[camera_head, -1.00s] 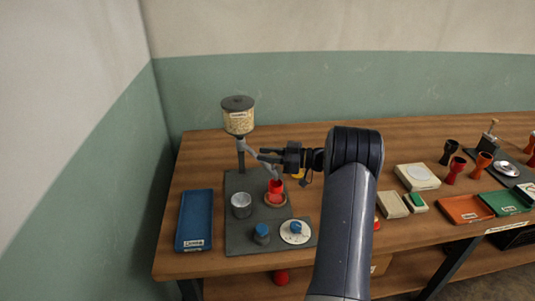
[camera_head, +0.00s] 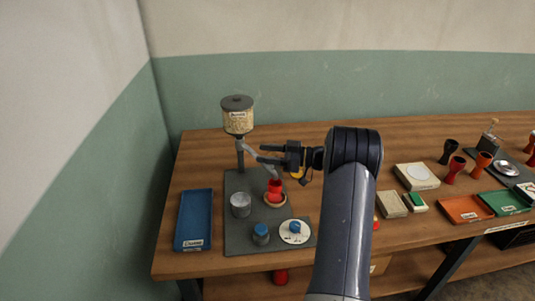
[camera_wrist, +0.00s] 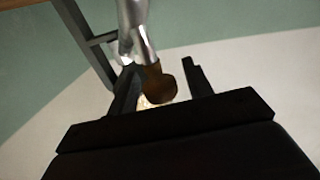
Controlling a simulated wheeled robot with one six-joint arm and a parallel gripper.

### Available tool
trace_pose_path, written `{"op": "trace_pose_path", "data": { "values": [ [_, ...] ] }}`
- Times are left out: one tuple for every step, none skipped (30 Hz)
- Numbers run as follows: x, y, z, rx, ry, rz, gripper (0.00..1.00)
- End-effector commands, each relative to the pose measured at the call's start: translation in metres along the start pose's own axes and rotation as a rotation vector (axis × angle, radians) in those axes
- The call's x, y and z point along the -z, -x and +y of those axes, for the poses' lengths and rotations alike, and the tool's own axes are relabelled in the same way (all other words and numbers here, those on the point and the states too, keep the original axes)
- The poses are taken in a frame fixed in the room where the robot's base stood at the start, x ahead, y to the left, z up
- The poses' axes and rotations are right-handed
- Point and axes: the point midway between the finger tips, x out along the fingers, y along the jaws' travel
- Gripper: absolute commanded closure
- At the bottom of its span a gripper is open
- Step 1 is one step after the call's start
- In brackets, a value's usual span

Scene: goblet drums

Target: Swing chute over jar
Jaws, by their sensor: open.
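The grey metal chute (camera_head: 252,153) runs from the post under the grain hopper (camera_head: 237,115) down to the right. Its lower end is over a red cup-shaped vessel (camera_head: 274,187) on a wooden ring. A grey, open-topped jar (camera_head: 240,204) stands on the dark mat to the left of that vessel, not under the chute's end. My gripper (camera_head: 266,154) is open at the chute's lower part. In the wrist view, the metal tube and a brown rounded end (camera_wrist: 160,86) show between my spread fingers (camera_wrist: 160,82); I cannot tell whether they touch.
A blue tray (camera_head: 193,220) lies left of the dark mat (camera_head: 236,240). A blue-lidded pot (camera_head: 261,235) and a white dial with a blue knob (camera_head: 295,231) stand at the mat's front. Boxes, trays and goblet-shaped drums fill the right side of the table.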

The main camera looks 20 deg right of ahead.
Motion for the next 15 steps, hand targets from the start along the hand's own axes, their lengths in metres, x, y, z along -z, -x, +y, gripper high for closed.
{"op": "trace_pose_path", "data": {
  "values": [
    [0.0,0.001,0.0,0.0,0.0,0.0,0.52],
    [-0.001,0.003,0.0,-0.001,0.0,0.0,0.52],
    [-0.001,0.006,0.0,-0.001,0.0,0.0,0.52],
    [-0.001,0.009,0.001,-0.002,0.0,-0.001,0.52],
    [-0.001,0.013,0.001,-0.003,0.0,-0.001,0.52],
    [-0.001,0.019,0.001,-0.003,0.001,0.0,0.52],
    [-0.002,0.025,0.001,-0.004,0.001,0.0,0.52],
    [-0.002,0.031,0.001,-0.005,0.001,0.0,0.52],
    [-0.002,0.039,0.001,-0.005,0.001,0.0,0.52],
    [-0.002,0.046,0.001,-0.005,0.001,0.0,0.52],
    [-0.002,0.052,0.001,-0.004,0.001,0.0,0.52],
    [-0.002,0.06,0.001,-0.005,0.001,0.0,0.52],
    [-0.002,0.066,0.001,-0.004,0.001,0.0,0.52],
    [-0.002,0.072,0.001,-0.004,0.001,0.0,0.52],
    [-0.002,0.08,0.001,-0.004,0.001,-0.001,0.52]
  ]
}}
